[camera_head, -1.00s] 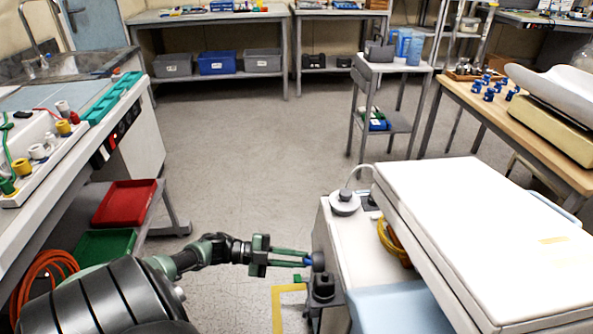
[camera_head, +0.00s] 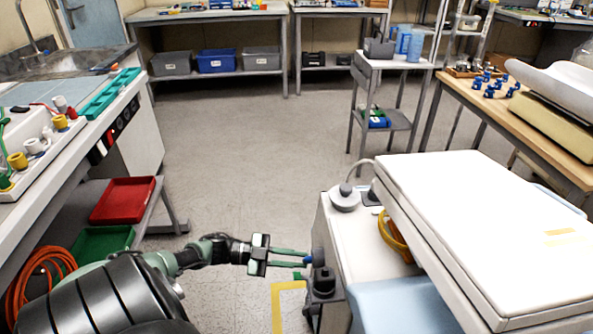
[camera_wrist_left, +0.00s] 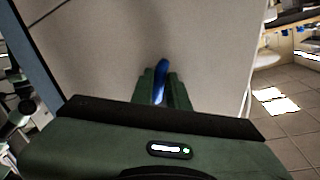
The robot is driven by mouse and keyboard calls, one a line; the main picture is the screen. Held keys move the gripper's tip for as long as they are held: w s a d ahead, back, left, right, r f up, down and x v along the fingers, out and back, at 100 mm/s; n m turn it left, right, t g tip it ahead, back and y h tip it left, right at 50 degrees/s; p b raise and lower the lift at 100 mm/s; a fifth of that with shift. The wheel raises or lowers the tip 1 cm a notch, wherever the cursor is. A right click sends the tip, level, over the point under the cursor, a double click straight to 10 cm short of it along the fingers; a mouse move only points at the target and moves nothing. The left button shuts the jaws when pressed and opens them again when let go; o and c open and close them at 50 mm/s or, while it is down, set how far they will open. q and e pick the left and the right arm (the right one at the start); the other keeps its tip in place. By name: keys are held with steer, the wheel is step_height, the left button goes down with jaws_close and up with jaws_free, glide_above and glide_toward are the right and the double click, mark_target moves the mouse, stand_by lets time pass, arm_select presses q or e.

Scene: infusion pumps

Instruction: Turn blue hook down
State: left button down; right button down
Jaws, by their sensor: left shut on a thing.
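The blue hook (camera_wrist_left: 161,72) shows in the left wrist view, between the green fingers of my left gripper (camera_wrist_left: 160,92). It sticks out a little past the fingertips, pointing roughly up in that picture. In the head view my left gripper (camera_head: 290,257) reaches in from the left, its fingers shut on the hook at the side of the white cabinet (camera_head: 352,240). Only a small bit of the hook (camera_head: 308,259) shows there. My right gripper is not in view.
A white-topped unit (camera_head: 470,230) stands close at the right. At the left is a bench with a red tray (camera_head: 122,200) and a green tray (camera_head: 100,243). The floor in the middle is clear.

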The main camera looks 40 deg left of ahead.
arm_select(q)
steer(key=c, duration=1.4)
jaws_free()
steer(key=v, duration=0.7)
steer(key=shift+s+a, duration=0.2)
steer(key=shift+a, duration=0.1)
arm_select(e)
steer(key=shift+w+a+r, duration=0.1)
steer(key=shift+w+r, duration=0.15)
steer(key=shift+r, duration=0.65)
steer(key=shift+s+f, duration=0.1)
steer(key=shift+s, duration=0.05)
